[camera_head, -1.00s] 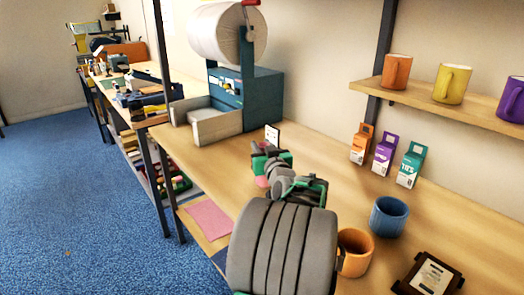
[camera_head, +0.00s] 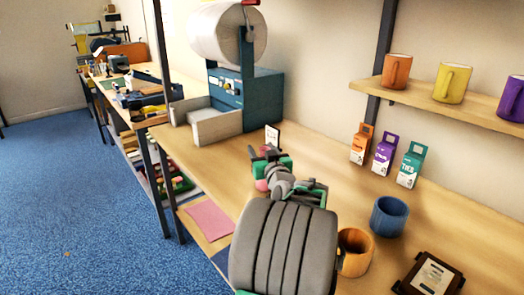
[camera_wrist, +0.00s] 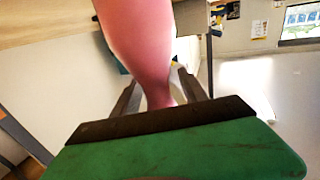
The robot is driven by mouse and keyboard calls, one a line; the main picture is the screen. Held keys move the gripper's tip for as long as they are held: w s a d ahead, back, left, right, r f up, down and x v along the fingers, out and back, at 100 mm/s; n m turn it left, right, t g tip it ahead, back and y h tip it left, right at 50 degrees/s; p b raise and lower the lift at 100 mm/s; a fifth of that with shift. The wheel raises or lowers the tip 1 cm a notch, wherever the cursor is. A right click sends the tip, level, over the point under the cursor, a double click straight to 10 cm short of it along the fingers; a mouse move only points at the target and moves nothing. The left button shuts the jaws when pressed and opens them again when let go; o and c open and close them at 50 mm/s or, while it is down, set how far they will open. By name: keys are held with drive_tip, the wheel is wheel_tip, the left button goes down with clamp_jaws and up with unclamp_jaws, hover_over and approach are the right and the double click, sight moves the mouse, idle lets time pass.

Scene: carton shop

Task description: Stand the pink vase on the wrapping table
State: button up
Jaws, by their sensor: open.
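The pink vase (camera_wrist: 140,45) stands out large in the wrist view, with its narrow lower part between the two fingers of my gripper (camera_wrist: 160,92). The fingers are apart, with gaps visible beside the vase. In the head view my gripper (camera_head: 268,155) is over the wooden table (camera_head: 330,175), left of the small boxes. Only a small pink part of the vase (camera_head: 262,185) shows there; my arm and gripper hide the rest. I cannot tell from these views whether its base touches the tabletop.
A blue paper-roll machine (camera_head: 260,95) stands behind. An orange mug (camera_head: 355,253), a blue mug (camera_head: 389,217) and a framed plaque (camera_head: 428,276) are on the right. Small boxes (camera_head: 384,153) stand near the wall.

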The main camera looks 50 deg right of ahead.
drive_tip(key=b+v, duration=0.1)
drive_tip(key=v, duration=1.1)
drive_tip(key=w+a+f+n+g+y, duration=0.2)
drive_tip(key=w+a+f+y, duration=0.15)
drive_tip(key=a, duration=0.45)
drive_tip(key=w+a+f+n+g+y, duration=0.1)
drive_tip(key=w+a+f+y, duration=0.3)
drive_tip(key=a, duration=0.4)
drive_tip(key=w+a+f+n+g+y, duration=0.2)
drive_tip(key=w+a+f, duration=0.25)
drive_tip(key=a, duration=0.45)
drive_tip(key=s+a+f+n+g, duration=0.1)
drive_tip(key=s+a+f+g, duration=0.2)
drive_tip(key=s+a, duration=0.3)
drive_tip(key=s+a+f+n+g, duration=0.1)
drive_tip(key=s+a+f+g, duration=0.3)
drive_tip(key=s+a, duration=0.3)
drive_tip(key=a+y, duration=0.1)
drive_tip(key=a, duration=0.2)
drive_tip(key=shift+g, duration=0.3)
